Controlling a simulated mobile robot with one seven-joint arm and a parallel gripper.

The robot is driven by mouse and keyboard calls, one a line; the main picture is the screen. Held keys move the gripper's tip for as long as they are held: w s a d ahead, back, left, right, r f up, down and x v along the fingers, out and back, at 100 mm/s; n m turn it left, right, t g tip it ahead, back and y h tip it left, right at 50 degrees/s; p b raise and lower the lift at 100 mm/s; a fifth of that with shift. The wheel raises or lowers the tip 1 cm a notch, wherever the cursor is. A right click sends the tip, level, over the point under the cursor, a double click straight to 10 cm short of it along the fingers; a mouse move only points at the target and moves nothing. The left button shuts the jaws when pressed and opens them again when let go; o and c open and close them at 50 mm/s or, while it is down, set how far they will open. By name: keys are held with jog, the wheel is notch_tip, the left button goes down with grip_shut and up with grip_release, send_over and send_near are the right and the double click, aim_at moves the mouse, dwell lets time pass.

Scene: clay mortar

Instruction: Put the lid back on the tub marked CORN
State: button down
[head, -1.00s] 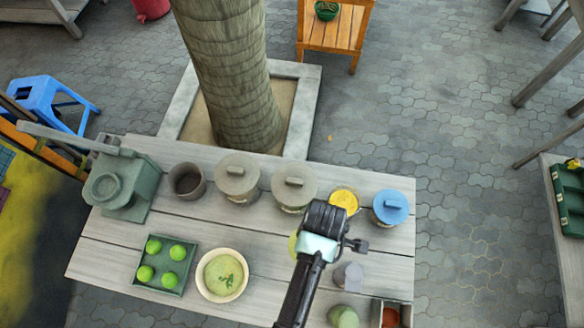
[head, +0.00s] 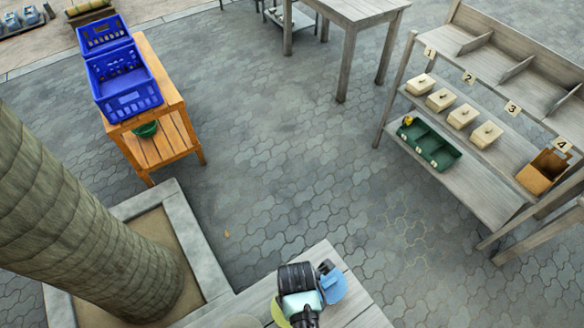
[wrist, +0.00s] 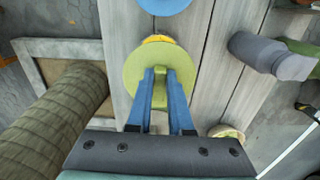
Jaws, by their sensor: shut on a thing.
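My gripper (head: 302,300), which also shows in the wrist view (wrist: 162,72), is shut on a round lime-green lid (wrist: 160,54). The lid's edge also shows in the head view (head: 280,313), left of the gripper. A thin strip of yellow (wrist: 158,38) shows past the lid's far edge in the wrist view. It looks like the open tub with yellow contents, mostly hidden under the lid. I cannot tell whether lid and tub touch. No CORN lettering can be read.
A blue lid (head: 334,287) is close by on the right. A grey cylinder (wrist: 262,52) lies to the right in the wrist view. A tree trunk (head: 85,230) stands left of the table (head: 345,312). Numbered shelves (head: 470,140) and a stand with blue crates (head: 122,75) are farther off.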

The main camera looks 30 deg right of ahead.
notch_tip(320, 180, down, 5)
jog(key=b, duration=0.4)
jog(key=shift+w+f, duration=0.1)
jog(key=shift+f, duration=0.15)
dwell(1.4)
jog(key=shift+f+p, duration=0.15)
jog(key=shift+p, duration=0.15)
dwell(1.3)
jog(key=shift+c, duration=1.3)
grip_release()
jog(key=shift+r+p, duration=3.55)
jog(key=shift+p, duration=0.1)
